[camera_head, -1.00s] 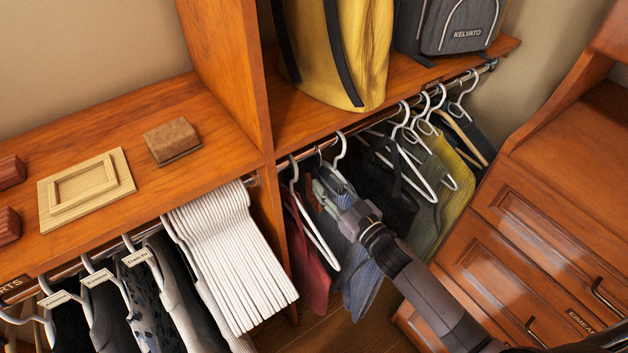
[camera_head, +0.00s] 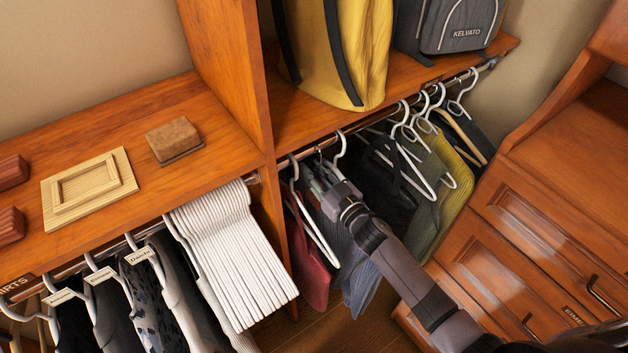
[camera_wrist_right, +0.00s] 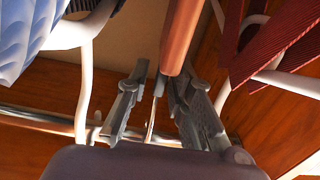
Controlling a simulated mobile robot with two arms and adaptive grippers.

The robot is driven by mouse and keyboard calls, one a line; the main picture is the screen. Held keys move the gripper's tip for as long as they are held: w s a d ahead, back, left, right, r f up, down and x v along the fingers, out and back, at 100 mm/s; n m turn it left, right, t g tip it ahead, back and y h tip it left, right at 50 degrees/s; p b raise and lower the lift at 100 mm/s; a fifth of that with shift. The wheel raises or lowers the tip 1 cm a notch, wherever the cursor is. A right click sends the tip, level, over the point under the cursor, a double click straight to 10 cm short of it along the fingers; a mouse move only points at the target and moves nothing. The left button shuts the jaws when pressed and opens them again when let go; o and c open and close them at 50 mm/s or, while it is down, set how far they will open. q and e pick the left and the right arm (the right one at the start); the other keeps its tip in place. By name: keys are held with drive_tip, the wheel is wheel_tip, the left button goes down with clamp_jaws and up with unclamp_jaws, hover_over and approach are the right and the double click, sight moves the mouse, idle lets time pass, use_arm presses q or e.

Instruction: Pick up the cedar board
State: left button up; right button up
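A narrow reddish-brown wooden piece (camera_wrist_right: 182,35), which looks like the cedar board seen edge-on, hangs from a thin metal hook in the right wrist view. My right gripper (camera_wrist_right: 162,75) is open, with its two fingers near the piece's hook end. A gap shows between the left finger and the wood; I cannot tell whether the right finger touches it. In the head view my right gripper (camera_head: 327,185) is among the hanging clothes under the rail, and I cannot make out the wooden piece there.
A red garment (camera_head: 308,265) and white hangers (camera_head: 415,170) crowd the gripper on both sides. The rail (camera_head: 365,122) runs under a shelf with a yellow bag (camera_head: 350,50). A pale framed panel (camera_head: 88,190) and brown block (camera_head: 172,138) lie on the left shelf.

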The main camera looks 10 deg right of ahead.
clamp_jaws()
drive_tip(key=shift+r, duration=0.1)
idle(0.4)
